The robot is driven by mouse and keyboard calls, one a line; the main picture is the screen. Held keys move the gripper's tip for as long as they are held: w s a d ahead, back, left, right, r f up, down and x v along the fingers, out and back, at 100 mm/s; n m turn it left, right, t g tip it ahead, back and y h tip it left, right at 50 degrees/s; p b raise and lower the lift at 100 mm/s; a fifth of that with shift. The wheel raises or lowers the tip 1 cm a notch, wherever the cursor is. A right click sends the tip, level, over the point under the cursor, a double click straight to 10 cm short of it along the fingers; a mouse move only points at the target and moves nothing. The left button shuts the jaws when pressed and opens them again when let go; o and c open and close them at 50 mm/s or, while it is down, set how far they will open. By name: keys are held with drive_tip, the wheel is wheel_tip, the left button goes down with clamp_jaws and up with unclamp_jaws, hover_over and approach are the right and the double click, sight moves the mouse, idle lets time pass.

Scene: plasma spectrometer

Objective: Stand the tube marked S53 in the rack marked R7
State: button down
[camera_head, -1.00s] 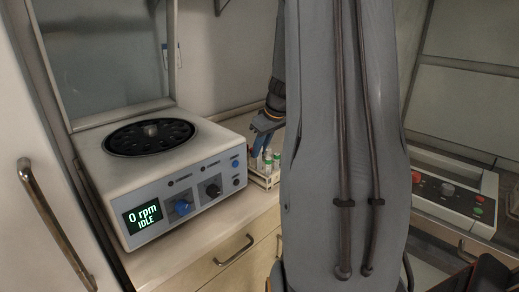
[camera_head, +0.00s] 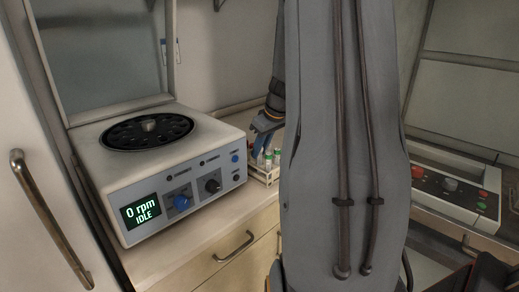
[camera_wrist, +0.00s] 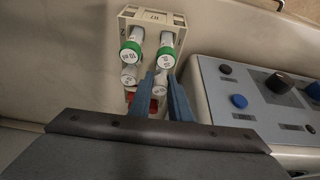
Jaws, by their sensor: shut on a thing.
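The small pale rack (camera_wrist: 131,22) shows at the top of the wrist view, with a label that seems to read R7. It also shows in the head view (camera_head: 262,179), beside the centrifuge. Two green-capped tubes (camera_wrist: 131,50) (camera_wrist: 166,57) stand in it. A white-topped tube (camera_wrist: 129,76) is nearer, at the left. My gripper (camera_wrist: 161,80) is shut on another white-topped tube (camera_wrist: 160,87), between its blue fingers, at the rack's near right. Its marking is too small to read, and its lower end is hidden. In the head view my gripper (camera_head: 257,148) is over the rack.
The centrifuge (camera_head: 110,175), reading 0 rpm IDLE, stands close left of the rack. Its control panel (camera_wrist: 260,110) is close on the right in the wrist view. Something red (camera_wrist: 154,106) shows by the fingers. A control box (camera_head: 450,190) stands far right.

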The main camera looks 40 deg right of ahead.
drive_tip(key=shift+f, duration=0.2)
drive_tip(key=c, duration=1.6)
unclamp_jaws()
drive_tip(key=shift+o, duration=0.2)
drive_tip(key=shift+r, duration=0.1)
drive_tip(key=b+v, duration=0.1)
drive_tip(key=v, duration=0.6)
drive_tip(key=shift+s+r+b, duration=0.15)
drive_tip(key=shift+r+b, duration=0.15)
